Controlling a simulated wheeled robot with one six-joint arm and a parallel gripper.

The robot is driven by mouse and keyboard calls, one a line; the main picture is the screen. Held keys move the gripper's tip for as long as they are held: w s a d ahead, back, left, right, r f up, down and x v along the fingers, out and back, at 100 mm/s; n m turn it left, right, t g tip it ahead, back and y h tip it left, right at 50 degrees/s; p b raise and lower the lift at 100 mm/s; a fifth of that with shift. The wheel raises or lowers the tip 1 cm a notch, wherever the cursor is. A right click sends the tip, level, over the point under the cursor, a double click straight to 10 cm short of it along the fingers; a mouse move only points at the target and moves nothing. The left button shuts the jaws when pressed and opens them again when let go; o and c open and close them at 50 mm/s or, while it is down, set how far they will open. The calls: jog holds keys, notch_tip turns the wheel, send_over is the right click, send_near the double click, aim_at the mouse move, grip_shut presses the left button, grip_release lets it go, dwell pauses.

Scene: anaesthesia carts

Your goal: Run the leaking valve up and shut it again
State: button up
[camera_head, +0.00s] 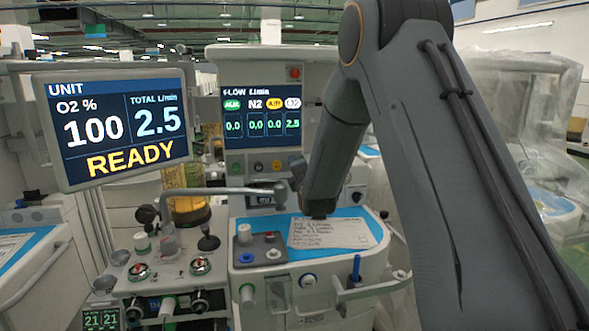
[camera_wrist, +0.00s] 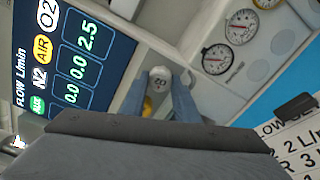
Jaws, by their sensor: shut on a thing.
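My gripper (camera_wrist: 163,88) is shut on a white knob marked O2 (camera_wrist: 160,76), with one finger on each side of it. In the head view my arm covers that knob. A yellow knob (camera_wrist: 147,106) shows just behind it between the fingers; it also shows in the head view (camera_head: 276,166). The flow screen (camera_head: 262,115) reads 2.5 under O2 and 0.0 in the other three columns. It also shows in the wrist view (camera_wrist: 75,55). The unit screen (camera_head: 118,125) reads O2 100 %, total 2.5 L/min and READY. No leak is visible.
Round gauges (camera_wrist: 242,27) sit beside the knobs. A grey jointed bar (camera_head: 222,191) crosses in front of the cart. A panel with several knobs (camera_head: 165,270) stands at the lower left.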

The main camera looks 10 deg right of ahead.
jog(key=shift+a, duration=0.1)
jog(key=o, duration=1.1)
jog(key=shift+s+f, duration=0.1)
jog(key=shift+s, duration=0.05)
